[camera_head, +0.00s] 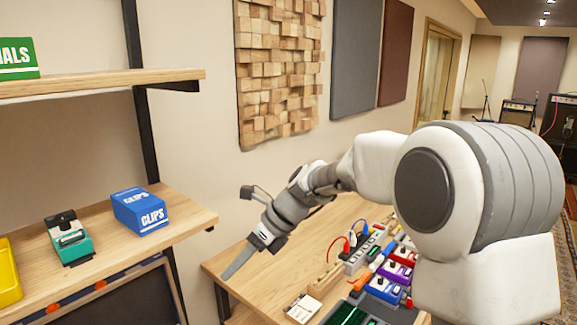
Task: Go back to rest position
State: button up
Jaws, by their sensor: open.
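My gripper (240,262) is at the end of my arm, above the left end of the wooden table (228,270). It points down and to the left, with nothing seen in it. The fingers show nearly edge-on, so the gap between them is hard to see. My arm reaches in from the right and covers part of the table and the wall behind it.
Wooden shelves (190,217) stand at left, holding a blue CLIPS box (140,211), a green device (69,239) and a yellow bin (8,272). Coloured pedals (384,287) and a power strip (365,249) crowd the table. Amplifiers (517,112) stand far back.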

jog(key=s+d+r+n+t+h, duration=0.2)
jog(key=s+d+n+t+h, duration=0.1)
jog(key=s+d+n, duration=0.8)
jog(key=s+d+r+n+t+h, duration=0.2)
jog(key=s+d+r+n+h, duration=0.1)
jog(key=s+d+n, duration=0.8)
jog(key=shift+s+d+t+h, duration=0.4)
jog(key=shift+s+d+h, duration=0.4)
jog(key=shift+d, duration=0.45)
jog(key=shift+w+a+n, duration=0.1)
jog(key=shift+a+n, duration=0.1)
jog(key=shift+n, duration=0.1)
